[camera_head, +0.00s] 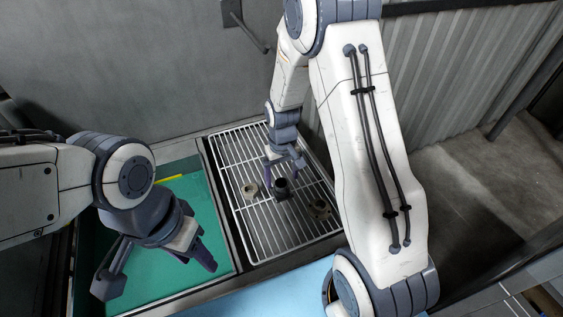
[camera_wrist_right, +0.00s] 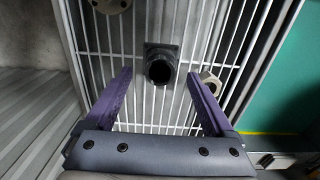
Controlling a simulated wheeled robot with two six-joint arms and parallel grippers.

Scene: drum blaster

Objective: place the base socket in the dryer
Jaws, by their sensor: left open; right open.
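The base socket, a dark piece with a square flange and a round open tube (camera_head: 282,188), stands on the white wire rack (camera_head: 237,160), which I take to be the dryer. In the right wrist view the socket (camera_wrist_right: 161,51) shows between and just ahead of the purple fingertips. My right gripper (camera_head: 284,170) is open above the rack, its fingers on either side of the socket in view, with no grip on it. My left gripper (camera_head: 157,270) is open and empty over the green-floored basin (camera_head: 150,270).
A pale nut-like ring (camera_head: 250,190) lies on the rack left of the socket. A brownish round flange (camera_head: 320,208) lies to its right. A yellow strip (camera_head: 169,178) is at the basin's back. A light blue surface (camera_head: 270,292) lies in front. Corrugated wall (camera_head: 440,80) stands right.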

